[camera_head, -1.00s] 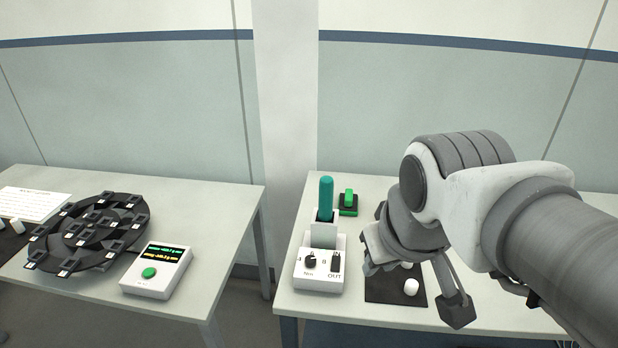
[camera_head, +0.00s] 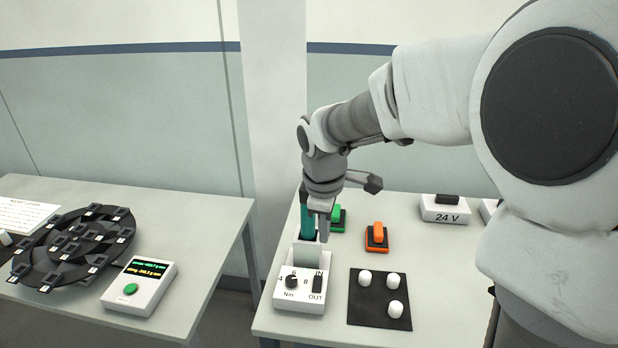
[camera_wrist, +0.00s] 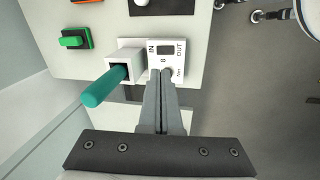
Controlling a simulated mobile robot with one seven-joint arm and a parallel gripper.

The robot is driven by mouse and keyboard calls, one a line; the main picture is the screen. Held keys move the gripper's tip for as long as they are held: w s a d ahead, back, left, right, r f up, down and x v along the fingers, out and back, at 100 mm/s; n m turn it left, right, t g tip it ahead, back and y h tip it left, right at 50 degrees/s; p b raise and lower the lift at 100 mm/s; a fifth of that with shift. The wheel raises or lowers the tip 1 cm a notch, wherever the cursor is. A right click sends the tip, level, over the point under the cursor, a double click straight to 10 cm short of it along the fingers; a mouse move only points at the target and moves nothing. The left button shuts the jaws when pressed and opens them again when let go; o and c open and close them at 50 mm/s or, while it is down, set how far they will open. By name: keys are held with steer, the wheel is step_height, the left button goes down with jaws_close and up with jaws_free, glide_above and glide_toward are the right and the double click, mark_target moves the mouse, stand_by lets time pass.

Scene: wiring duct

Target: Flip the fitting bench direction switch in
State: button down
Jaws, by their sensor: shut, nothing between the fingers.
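The fitting bench is a white box (camera_head: 285,300) at the left front of the right table, with a black IN/OUT direction switch (camera_head: 318,284) on its top. The switch also shows in the wrist view (camera_wrist: 165,49), between the printed IN and OUT; its position is too small to tell. A black torque knob (camera_head: 292,281) sits left of it, and a teal-handled tool (camera_head: 306,218) stands in the holder behind. My gripper (camera_head: 322,238) is shut and empty, pointing down above the bench beside the teal handle. In the wrist view its fingertips (camera_wrist: 162,78) overlap the panel and hide the knob.
A green button block (camera_head: 338,220) and an orange one (camera_head: 376,240) stand behind. A black mat (camera_head: 360,312) with white pegs lies right of the bench. A 24 V box (camera_head: 446,212) is farther right. The left table carries a dark round fixture (camera_head: 60,245) and a display unit (camera_head: 140,290).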

mark_target(321, 275)
steer(key=shift+w+a+f+n, duration=0.15)
steer(key=shift+w+f+n, duration=0.2)
steer(key=shift+w+f, duration=0.15)
steer(key=shift+w+a+f+n, duration=0.15)
steer(key=shift+w+f+n, duration=0.2)
steer(key=shift+w+f, duration=0.15)
steer(key=f, duration=0.4)
steer(key=w+f+b, duration=0.1)
steer(key=f, duration=0.4)
steer(key=w+f, duration=0.1)
steer(key=f, duration=0.3)
steer(key=shift+d+f, duration=0.25)
steer(key=shift+f, duration=0.1)
steer(key=shift+w+g, duration=0.1)
steer(key=shift+g, duration=0.2)
